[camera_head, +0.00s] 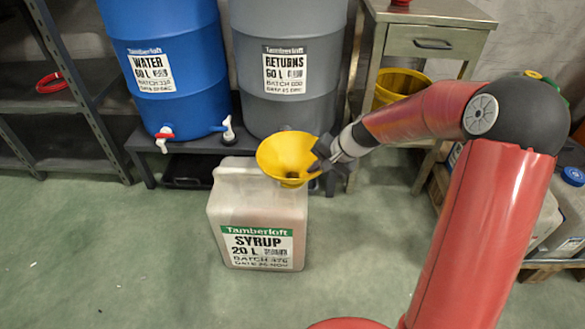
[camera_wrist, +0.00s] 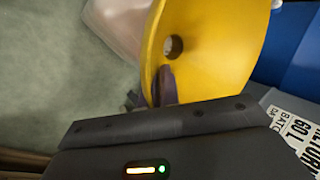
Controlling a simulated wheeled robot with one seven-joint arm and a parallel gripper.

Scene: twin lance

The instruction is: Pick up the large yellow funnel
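The large yellow funnel (camera_head: 283,152) is at the top right of the syrup jug (camera_head: 222,203), wide mouth up and facing the head camera. Whether its spout sits in the jug's neck or hangs above it I cannot tell. My gripper (camera_head: 322,158) is at the funnel's right rim. In the wrist view the funnel (camera_wrist: 215,60) fills the upper middle, with its round hole showing. One dark fingertip lies inside the funnel wall and another shows just outside it, so my gripper (camera_wrist: 150,92) straddles the rim. Whether the fingers press on the wall is unclear.
A blue water drum (camera_head: 180,60) and a grey returns drum (camera_head: 290,100) stand on a low dark stand (camera_head: 258,152) behind the jug. A metal cabinet (camera_head: 425,42) and a yellow bucket (camera_head: 398,85) are at back right. The green floor left of the jug is clear.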

